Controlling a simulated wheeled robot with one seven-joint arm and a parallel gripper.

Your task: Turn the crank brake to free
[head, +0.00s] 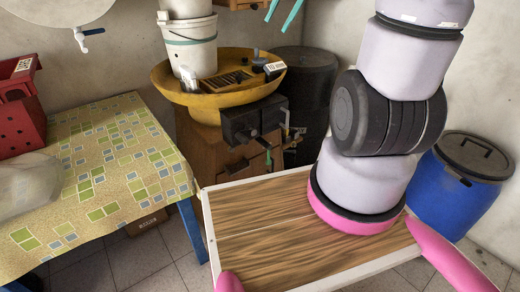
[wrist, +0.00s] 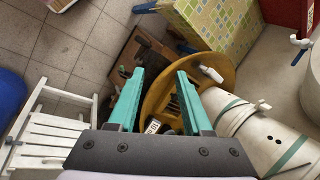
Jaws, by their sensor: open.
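A yellow round pan (head: 165,88) sits on a wooden cabinet (head: 200,140). A dark box (head: 240,121) with a knob-like part is at the pan's front right, with small brass and green lever-like parts (head: 290,133) beside it. I cannot tell which part is the crank brake or how it is set. My gripper (head: 285,12) shows only its teal fingertips at the top of the head view, above the pan. In the wrist view my gripper (wrist: 160,73) is open and empty. The pan (wrist: 226,68) lies beyond and partly behind its fingers, which hide some of the fittings.
White stacked buckets (head: 190,52) stand at the pan's left rear. A dark barrel (head: 305,85) is behind, and a blue barrel (head: 455,200) is at right. A cloth-covered table (head: 115,175) with a red crate (head: 22,125) is at left. A white slatted piece (wrist: 45,140) shows in the wrist view.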

